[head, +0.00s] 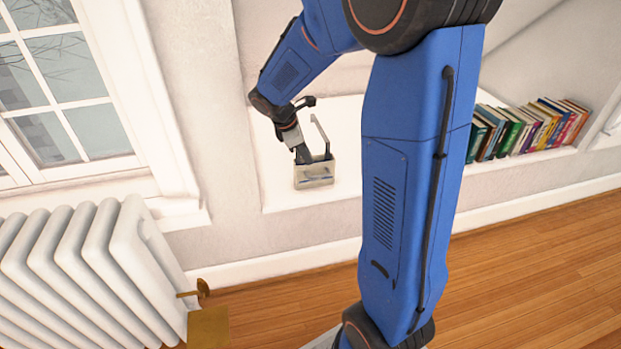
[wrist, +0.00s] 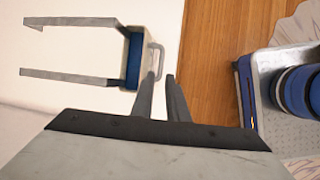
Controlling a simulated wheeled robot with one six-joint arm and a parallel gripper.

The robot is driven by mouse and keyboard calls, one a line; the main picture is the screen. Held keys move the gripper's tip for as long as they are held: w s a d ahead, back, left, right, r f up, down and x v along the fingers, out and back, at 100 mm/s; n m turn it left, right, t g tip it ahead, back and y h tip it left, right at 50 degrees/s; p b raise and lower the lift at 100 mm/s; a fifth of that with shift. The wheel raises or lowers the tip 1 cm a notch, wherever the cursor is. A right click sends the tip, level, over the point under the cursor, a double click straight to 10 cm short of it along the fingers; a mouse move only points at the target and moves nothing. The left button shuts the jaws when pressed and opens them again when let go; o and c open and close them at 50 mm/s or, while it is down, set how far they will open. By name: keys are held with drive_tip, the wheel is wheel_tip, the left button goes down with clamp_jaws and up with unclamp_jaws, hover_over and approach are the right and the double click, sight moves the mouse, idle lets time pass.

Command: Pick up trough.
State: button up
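The trough (head: 314,175) is a small pale box with a handle on its front and thin uprights above it. It sits on the white ledge in the head view. In the wrist view the trough (wrist: 132,62) shows a blue part, two long grey bars reaching left, and a looped handle at its right. My gripper (head: 302,156) is over the trough's left side in the head view. In the wrist view my gripper (wrist: 161,76) has its two fingers apart by a narrow gap, with tips close to the handle's lower end. I cannot tell whether they touch it.
The white ledge (head: 280,198) is mostly bare around the trough. A row of books (head: 530,128) stands on it at the right. A white radiator (head: 85,270) and a window (head: 60,90) are at the left. Wooden floor (head: 520,270) lies below the ledge.

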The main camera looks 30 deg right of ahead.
drive_tip(key=x, duration=1.6)
drive_tip(key=shift+s+d+f, duration=0.1)
drive_tip(key=shift+f, duration=0.3)
clamp_jaws()
wheel_tip(320, 180, up, 10)
idle(0.4)
